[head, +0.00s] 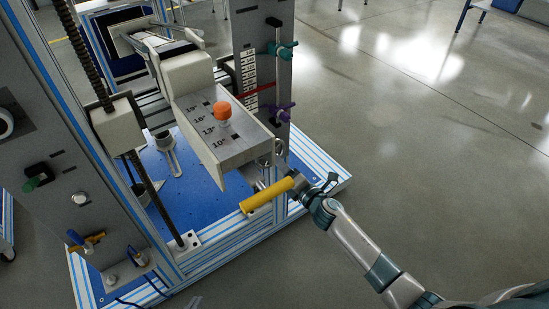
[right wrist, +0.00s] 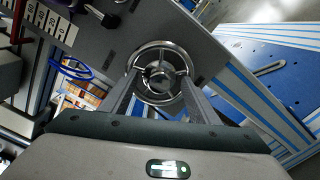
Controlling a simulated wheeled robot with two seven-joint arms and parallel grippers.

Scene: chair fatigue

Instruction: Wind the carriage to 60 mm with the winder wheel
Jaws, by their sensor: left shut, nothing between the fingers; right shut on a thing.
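The chromed winder wheel (right wrist: 160,73) sits on a grey panel in the right wrist view. It also shows small and partly hidden in the head view (head: 268,157). My right gripper (right wrist: 157,92) is shut on the wheel, with fingers at both sides of its hub; its arm comes in from the lower right in the head view. A white scale (head: 249,75) with a red pointer (head: 262,92) stands on the right post. Its figures are too small there to read the setting. Marks including 60, 40 and 20 show on the scale (right wrist: 45,18) in the right wrist view. I cannot make out my left gripper.
A grey block with angle marks (head: 218,133) and an orange knob (head: 222,111) overhangs the blue base plate (head: 195,175). A yellow handle (head: 266,195) lies close to my right wrist. The floor at right is clear.

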